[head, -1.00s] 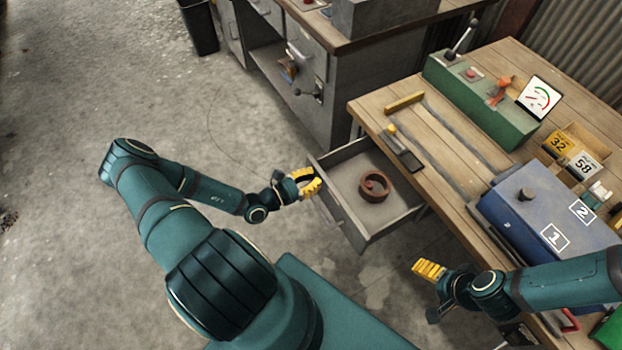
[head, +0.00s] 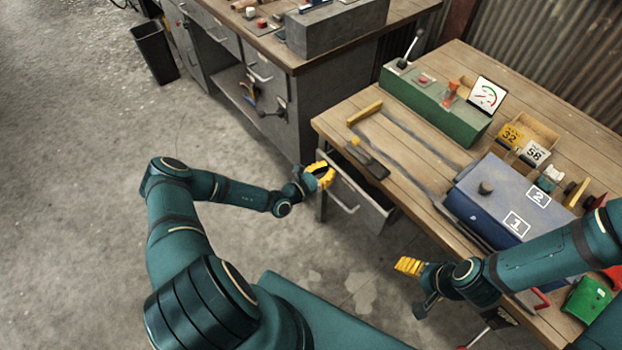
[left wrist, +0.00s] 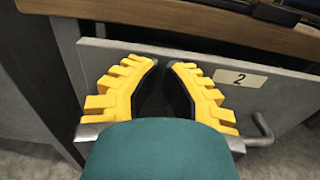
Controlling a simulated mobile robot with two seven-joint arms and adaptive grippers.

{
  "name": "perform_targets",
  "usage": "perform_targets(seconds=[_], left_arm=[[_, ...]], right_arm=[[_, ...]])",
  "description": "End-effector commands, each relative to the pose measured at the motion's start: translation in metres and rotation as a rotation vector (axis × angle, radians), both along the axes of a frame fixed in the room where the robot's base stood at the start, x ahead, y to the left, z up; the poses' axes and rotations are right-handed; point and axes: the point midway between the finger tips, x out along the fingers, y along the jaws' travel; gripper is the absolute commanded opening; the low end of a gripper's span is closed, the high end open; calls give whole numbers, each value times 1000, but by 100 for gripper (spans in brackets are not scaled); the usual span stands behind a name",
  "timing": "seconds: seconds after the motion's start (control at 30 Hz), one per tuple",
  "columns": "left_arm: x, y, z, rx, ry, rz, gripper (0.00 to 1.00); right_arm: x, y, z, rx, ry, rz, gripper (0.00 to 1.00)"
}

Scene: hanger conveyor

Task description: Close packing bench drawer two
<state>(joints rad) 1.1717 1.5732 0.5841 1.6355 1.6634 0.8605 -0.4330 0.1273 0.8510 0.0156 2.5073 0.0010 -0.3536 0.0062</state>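The packing bench drawer marked "2" has a grey front (head: 352,205) with a bar handle, seen in the head view below the bench's left end. It still sticks out from the bench, with a strip of its inside showing. In the left wrist view the drawer front (left wrist: 110,62) fills the middle, with the "2" label at upper right. My left gripper (head: 322,175) is at the drawer front's upper left; its yellow fingers (left wrist: 161,66) are a little apart, empty, and cover part of the handle. Whether they touch the front is unclear. My right gripper (head: 408,266) hangs before the bench, its finger gap hidden.
The wooden bench top (head: 425,170) carries a green control box (head: 435,105), a blue box (head: 510,200) and number cards. A grey cabinet bench (head: 335,95) stands behind. A black bin (head: 154,52) stands at upper left. The floor at left is clear.

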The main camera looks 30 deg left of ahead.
Motion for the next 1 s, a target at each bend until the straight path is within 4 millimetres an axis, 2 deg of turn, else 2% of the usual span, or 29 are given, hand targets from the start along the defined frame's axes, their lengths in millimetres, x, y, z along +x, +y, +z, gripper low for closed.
perform_targets(seconds=[0.1,0.33,1.0], left_arm=[[19,-8,0,1,0,-1,0],[37,-16,-1,1,1,-1,0],[42,-14,2,0,-3,0,0]], right_arm=[[0,0,0,0,-1,0,80],[0,0,0,0,-1,0,80],[1,0,1,0,-2,-1,80]])
